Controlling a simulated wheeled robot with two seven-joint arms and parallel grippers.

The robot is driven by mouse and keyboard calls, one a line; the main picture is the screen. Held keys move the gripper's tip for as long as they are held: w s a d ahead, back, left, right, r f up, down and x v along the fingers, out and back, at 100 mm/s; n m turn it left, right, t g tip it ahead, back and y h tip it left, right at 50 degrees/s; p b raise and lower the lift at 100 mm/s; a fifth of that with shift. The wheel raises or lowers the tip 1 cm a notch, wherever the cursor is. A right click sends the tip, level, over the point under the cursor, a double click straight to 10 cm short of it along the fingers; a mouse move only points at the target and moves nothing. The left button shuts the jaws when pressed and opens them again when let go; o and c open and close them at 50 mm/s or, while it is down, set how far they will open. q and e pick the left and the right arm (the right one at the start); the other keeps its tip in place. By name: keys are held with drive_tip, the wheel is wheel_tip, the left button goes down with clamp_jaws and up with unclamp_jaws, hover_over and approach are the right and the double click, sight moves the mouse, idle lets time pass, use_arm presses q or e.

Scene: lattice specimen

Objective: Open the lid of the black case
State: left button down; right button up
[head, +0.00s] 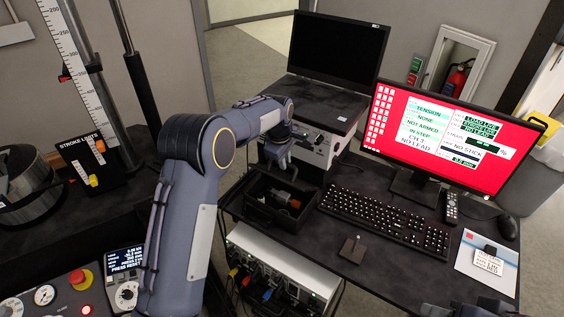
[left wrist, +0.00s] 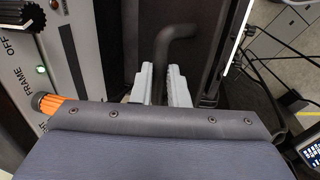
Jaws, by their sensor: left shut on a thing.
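The black case (head: 266,215) stands on the dark table left of the keyboard. Its inside shows from above, with a grey and orange item (head: 287,200) in it, so the lid is raised, though my left arm and gripper partly hide the lid. My left gripper (head: 277,152) is at the back of the case, in front of the grey instrument. In the left wrist view its pale fingers (left wrist: 162,88) are shut on a dark bent handle (left wrist: 172,42). Dark parts at the bottom right edge of the head view may be my right gripper (head: 470,310); its jaws are unclear.
The grey instrument (head: 318,148) with a black screen (head: 338,48) stands close behind the case. A keyboard (head: 385,220), red monitor (head: 445,135), mouse (head: 507,228) and small dark stand (head: 352,250) are to the right. The table front near the stand is mostly clear.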

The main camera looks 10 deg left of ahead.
sight(283, 176)
use_arm(q)
drive_tip(key=shift+d+f, duration=0.1)
drive_tip(key=shift+f, duration=0.3)
drive_tip(key=c, duration=1.9)
unclamp_jaws()
drive_tip(key=o, duration=0.5)
drive_tip(key=shift+w+f, duration=0.15)
drive_tip(key=shift+w, duration=0.15)
drive_tip(key=shift+s+r, duration=0.15)
drive_tip(key=shift+r, duration=0.25)
drive_tip(key=b+v, duration=0.1)
drive_tip(key=v, duration=0.6)
drive_tip(key=shift+r, duration=0.2)
use_arm(e)
drive_tip(key=shift+w+f, duration=0.2)
drive_tip(key=shift+f, duration=0.6)
use_arm(q)
drive_tip(key=shift+c, duration=0.5)
